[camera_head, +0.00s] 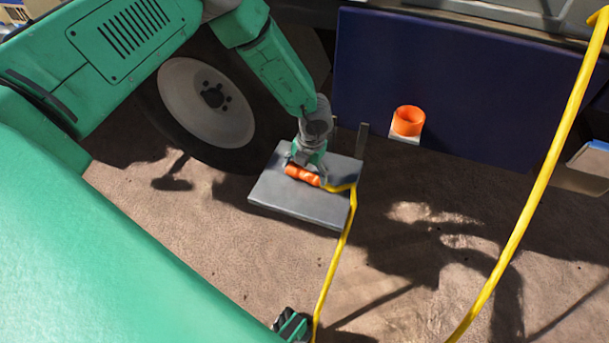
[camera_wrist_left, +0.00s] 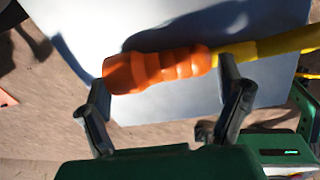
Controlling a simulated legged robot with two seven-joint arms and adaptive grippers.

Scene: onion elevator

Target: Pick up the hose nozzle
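The hose nozzle (camera_head: 303,175) is a short orange ribbed piece on the end of a yellow hose (camera_head: 341,243). It lies on a grey plate (camera_head: 285,202) on the ground. My left gripper (camera_head: 306,170) is right over the nozzle, pointing down. In the left wrist view its two dark fingers are spread, with the nozzle (camera_wrist_left: 158,69) spanning the gap between them. One finger is by the nozzle's free end, the other by the hose end. I cannot tell whether either finger touches it.
Two upright grey posts stand at the plate's back edge. A wheel (camera_head: 205,102) is close on the left. A dark blue panel (camera_head: 470,80) is behind, with an orange cup-shaped holder (camera_head: 408,121) in front. A yellow hose arcs down on the right (camera_head: 540,185). Bare ground lies in front.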

